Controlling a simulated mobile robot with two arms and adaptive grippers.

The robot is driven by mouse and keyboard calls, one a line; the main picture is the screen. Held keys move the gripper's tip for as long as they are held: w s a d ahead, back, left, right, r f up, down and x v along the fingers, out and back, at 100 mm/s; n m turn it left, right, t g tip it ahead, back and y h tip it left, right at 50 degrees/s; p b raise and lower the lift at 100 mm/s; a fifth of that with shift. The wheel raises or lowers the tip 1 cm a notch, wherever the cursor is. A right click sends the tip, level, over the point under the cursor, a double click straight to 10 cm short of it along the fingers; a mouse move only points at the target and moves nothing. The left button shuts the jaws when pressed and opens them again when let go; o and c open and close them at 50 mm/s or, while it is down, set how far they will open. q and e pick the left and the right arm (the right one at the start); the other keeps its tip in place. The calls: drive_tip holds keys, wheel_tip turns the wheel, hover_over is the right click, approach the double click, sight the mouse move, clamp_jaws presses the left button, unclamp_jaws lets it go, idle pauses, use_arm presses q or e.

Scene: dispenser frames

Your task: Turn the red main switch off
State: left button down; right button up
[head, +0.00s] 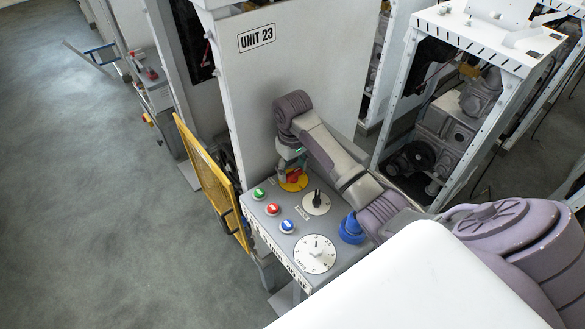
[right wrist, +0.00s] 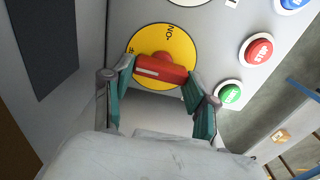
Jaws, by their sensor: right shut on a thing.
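The red main switch (head: 294,176) sits on a round yellow plate (head: 302,185) at the back of the grey control panel. In the right wrist view the red handle (right wrist: 165,69) lies nearly crosswise on the yellow plate (right wrist: 178,42), with a white mark toward its left end. "ON" is printed on the plate's upper part; a partly hidden marking is at its left edge. My right gripper (head: 292,161) is on the switch from above; its two teal fingers (right wrist: 158,82) are shut on the handle's ends. My left gripper is not in view.
The panel also has a green button (head: 259,194), a red button (head: 272,209), a blue button (head: 287,226), a black selector knob (head: 316,199), a white dial (head: 315,254) and a blue knob (head: 352,228). A yellow mesh guard (head: 207,180) stands left of it. The UNIT 23 wall (head: 260,80) rises behind.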

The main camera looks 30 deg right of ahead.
sight(292, 171)
drive_tip(key=shift+r+n, duration=0.1)
drive_tip(key=shift+n, duration=0.2)
drive_tip(key=o, duration=1.2)
drive_tip(key=shift+c, duration=0.2)
wheel_tip(292, 171, up, 12)
idle(0.4)
